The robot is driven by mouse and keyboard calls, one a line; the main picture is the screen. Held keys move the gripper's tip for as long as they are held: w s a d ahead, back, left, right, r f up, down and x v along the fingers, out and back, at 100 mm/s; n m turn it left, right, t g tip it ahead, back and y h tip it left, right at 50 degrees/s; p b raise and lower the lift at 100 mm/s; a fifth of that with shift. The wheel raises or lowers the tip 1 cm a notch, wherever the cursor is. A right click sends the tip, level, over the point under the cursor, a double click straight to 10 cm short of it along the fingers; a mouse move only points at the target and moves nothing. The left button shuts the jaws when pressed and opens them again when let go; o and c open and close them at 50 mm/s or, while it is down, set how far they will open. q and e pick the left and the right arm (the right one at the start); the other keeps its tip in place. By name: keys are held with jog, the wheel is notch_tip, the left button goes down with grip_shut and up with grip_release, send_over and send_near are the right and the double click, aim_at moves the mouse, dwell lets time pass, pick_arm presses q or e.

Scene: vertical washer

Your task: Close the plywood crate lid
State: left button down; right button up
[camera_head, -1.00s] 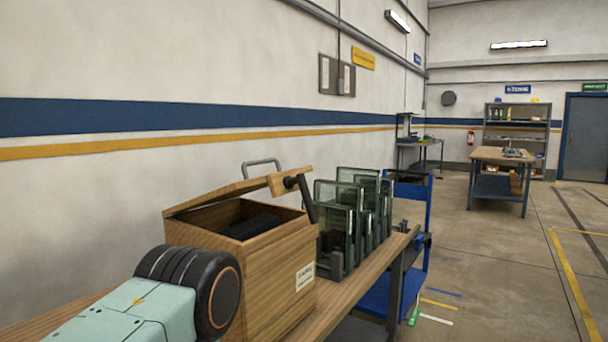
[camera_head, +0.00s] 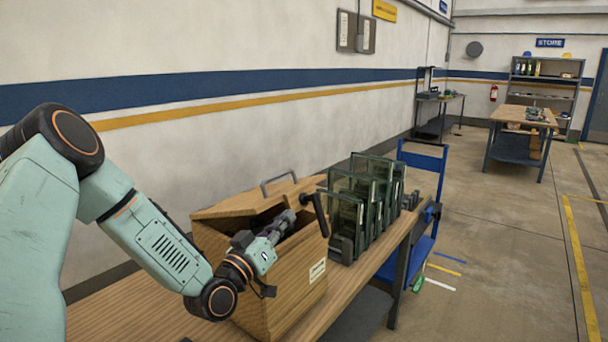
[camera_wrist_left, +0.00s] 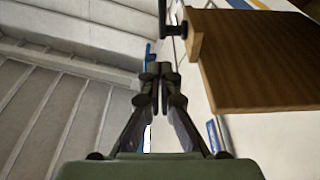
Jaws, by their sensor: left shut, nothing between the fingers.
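The plywood crate (camera_head: 285,285) stands on the wooden bench with its lid (camera_head: 235,204) partly raised and tilted, leaving a dark gap below it. A dark handle (camera_head: 319,215) hangs from the lid's right end. My left gripper (camera_head: 292,217) is shut and empty, at the crate's opening near the lid's raised edge. In the left wrist view the closed fingertips (camera_wrist_left: 161,70) point up, and the lid (camera_wrist_left: 265,60) fills the upper right, apart from them in the picture. Whether the gripper touches the crate I cannot tell. My right gripper is not in view.
Several dark green glass-like panels in a rack (camera_head: 365,205) stand just right of the crate on the bench (camera_head: 130,312). A blue cart (camera_head: 425,205) is beyond the bench's end. The wall runs close behind. The floor to the right is open.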

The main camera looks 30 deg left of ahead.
pick_arm(q)
jog(key=shift+n+t+y, duration=0.3)
jog(key=shift+t+y, duration=0.1)
jog(key=shift+t, duration=0.1)
jog(key=a+r, duration=0.3)
jog(key=shift+r, duration=0.1)
notch_tip(320, 180, up, 3)
send_over(302, 195)
jog(key=s, duration=0.2)
jog(key=d+f, duration=0.1)
jog(key=f, duration=0.1)
jog(key=shift+s+d+f+p, duration=0.3)
jog(key=shift+s+d+p, duration=0.05)
jog(key=shift+d+p, duration=0.05)
jog(key=shift+d+f, duration=0.25)
jog(key=shift+f, duration=0.25)
jog(key=shift+s+a+f, duration=0.1)
jog(key=shift+a+f, duration=0.1)
jog(key=shift+a, duration=0.05)
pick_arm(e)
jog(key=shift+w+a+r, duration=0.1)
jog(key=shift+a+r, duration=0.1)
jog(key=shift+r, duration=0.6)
pick_arm(q)
jog(key=shift+d, duration=0.1)
